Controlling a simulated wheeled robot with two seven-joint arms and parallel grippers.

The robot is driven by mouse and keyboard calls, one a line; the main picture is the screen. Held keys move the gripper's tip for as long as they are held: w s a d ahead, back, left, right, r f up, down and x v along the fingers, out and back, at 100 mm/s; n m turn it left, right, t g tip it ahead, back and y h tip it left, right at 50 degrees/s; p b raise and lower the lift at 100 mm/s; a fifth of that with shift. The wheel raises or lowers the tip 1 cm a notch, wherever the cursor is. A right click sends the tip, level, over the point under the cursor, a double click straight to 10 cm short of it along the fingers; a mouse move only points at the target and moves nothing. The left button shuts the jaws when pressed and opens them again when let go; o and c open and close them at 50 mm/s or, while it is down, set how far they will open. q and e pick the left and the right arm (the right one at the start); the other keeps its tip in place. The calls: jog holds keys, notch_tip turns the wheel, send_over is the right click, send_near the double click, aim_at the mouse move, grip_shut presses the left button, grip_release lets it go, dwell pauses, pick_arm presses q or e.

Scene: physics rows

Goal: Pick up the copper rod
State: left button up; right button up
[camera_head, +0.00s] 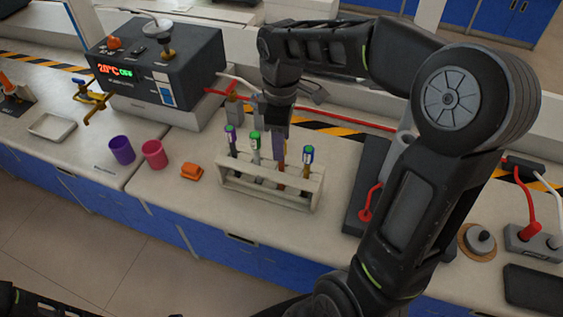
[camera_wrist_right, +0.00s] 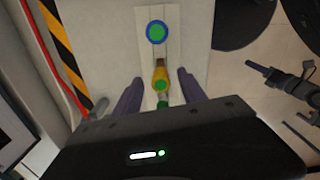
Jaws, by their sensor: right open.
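A white rack (camera_head: 262,190) on the bench holds several upright rods with coloured tops. The reddish-brown rod (camera_head: 281,178), which looks like the copper rod, stands third from the left; its upper end is hidden behind my gripper finger. My right gripper (camera_head: 279,150) points down over the rack at that rod. In the right wrist view its two purple fingers (camera_wrist_right: 158,95) are apart, with a yellow and green rod top (camera_wrist_right: 160,76) between them, not clamped. A blue-ringed green cap (camera_wrist_right: 156,32) shows farther up that view. My left gripper is out of view.
A purple cup (camera_head: 122,150), a pink cup (camera_head: 154,154) and an orange block (camera_head: 192,172) stand left of the rack. A dark box with a red display (camera_head: 160,60) is behind them. A dark flat device (camera_head: 367,190) lies right of the rack.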

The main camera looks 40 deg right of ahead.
aim_at(281, 164)
jog(key=shift+f+p, duration=0.65)
jog(key=shift+f, duration=1.95)
grip_shut()
